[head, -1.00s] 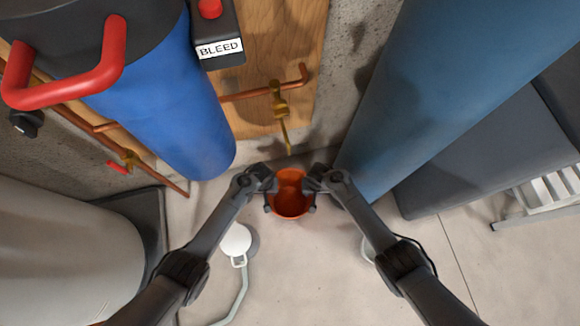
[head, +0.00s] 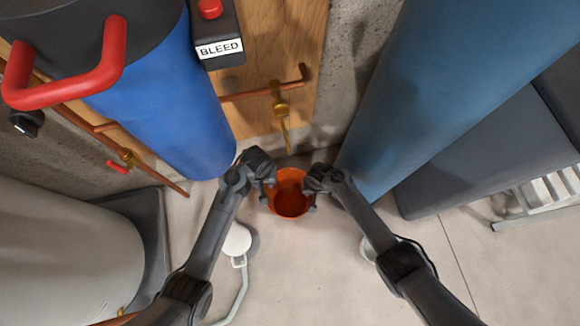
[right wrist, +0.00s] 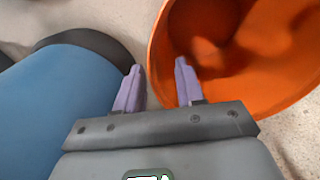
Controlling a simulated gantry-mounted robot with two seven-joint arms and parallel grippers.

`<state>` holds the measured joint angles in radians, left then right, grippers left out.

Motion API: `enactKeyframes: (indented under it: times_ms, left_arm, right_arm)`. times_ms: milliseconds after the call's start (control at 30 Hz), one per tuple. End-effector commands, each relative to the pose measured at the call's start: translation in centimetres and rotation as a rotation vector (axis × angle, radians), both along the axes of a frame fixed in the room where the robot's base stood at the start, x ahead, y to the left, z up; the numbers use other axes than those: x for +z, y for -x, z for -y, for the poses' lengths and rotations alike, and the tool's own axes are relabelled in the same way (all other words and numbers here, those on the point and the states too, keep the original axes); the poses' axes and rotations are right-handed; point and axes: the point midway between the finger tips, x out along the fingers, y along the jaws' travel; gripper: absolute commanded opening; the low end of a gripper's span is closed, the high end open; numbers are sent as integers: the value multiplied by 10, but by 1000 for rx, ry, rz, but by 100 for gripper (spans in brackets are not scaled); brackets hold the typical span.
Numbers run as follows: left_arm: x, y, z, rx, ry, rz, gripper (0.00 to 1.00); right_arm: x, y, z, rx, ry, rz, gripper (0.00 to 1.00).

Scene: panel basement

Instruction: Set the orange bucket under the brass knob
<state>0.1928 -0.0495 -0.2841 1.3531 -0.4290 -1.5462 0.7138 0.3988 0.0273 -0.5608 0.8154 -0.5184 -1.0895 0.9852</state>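The orange bucket (head: 291,206) stands upright on the pale floor, its open top facing up. The brass knob (head: 280,106) is on the copper pipe at the wooden board, with a thin brass piece hanging down toward the bucket's far side. My left gripper (head: 266,184) is at the bucket's left rim; whether its fingers are parted or touch the rim is unclear. My right gripper (head: 313,193) is at the right rim. In the right wrist view its purple fingers (right wrist: 158,88) are apart, with the orange bucket wall (right wrist: 158,60) passing between them.
A blue tank (head: 165,110) stands left of the wooden board (head: 300,30). A large blue cylinder (head: 440,90) stands close on the right. A white round object with a hose (head: 238,240) lies on the floor at left. The floor in front of the bucket is clear.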

Motion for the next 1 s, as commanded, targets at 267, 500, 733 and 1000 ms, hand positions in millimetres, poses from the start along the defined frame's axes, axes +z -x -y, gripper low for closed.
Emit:
enactKeyframes:
  times_ms: [267, 500, 733, 1000]
  left_arm:
    - [0, 0, 0, 0, 0, 0, 38]
    - [0, 0, 0, 0, 0, 0, 38]
    - [0, 0, 0, 0, 0, 0, 38]
    - [0, 0, 0, 0, 0, 0, 38]
  right_arm:
    - [31, 0, 0, -1, -2, 3, 38]
    - [73, 0, -1, 0, -3, 2, 38]
    - [103, 0, -1, 0, -2, 1, 38]
    - [115, 0, 1, -1, 2, 1, 38]
